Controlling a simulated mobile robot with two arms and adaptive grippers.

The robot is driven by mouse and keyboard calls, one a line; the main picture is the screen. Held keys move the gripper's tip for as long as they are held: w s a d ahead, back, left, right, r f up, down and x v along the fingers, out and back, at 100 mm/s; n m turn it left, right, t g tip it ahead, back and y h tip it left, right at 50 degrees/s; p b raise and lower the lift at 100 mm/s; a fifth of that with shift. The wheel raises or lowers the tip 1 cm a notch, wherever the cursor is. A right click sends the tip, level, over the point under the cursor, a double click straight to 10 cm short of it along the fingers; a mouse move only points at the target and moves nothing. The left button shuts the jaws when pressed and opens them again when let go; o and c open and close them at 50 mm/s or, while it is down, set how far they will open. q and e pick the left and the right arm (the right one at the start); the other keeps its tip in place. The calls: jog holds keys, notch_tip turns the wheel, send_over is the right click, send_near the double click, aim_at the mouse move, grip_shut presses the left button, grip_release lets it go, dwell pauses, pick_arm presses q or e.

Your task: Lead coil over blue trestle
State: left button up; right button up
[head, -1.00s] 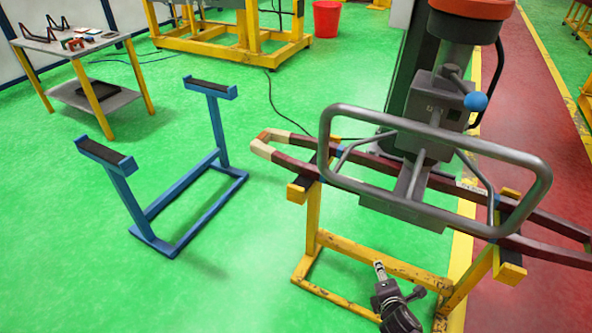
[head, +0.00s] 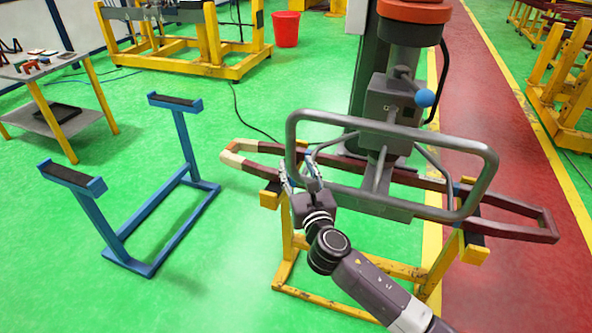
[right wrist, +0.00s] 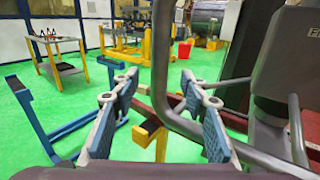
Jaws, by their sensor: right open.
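The coil (head: 268,166) is a long, flat dark-red loop with a cream left end. It lies across the yellow trestle (head: 287,238), partly behind a grey tube frame. The blue trestle (head: 187,145) stands empty to the left, with dark pads on its two tops; it also shows in the right wrist view (right wrist: 33,115). My left gripper is out of view.
The grey tube frame (head: 395,137) belongs to a machine with a blue knob (head: 425,98) and stands close beside my right gripper. A small table (head: 50,75) is at the far left and a red bucket (head: 286,30) at the back. Green floor between the trestles is clear.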

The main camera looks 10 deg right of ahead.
aim_at(292, 155)
jog(key=shift+w+a, duration=0.15)
jog(key=shift+w, duration=3.35)
jog(key=shift+c, duration=0.7)
grip_shut()
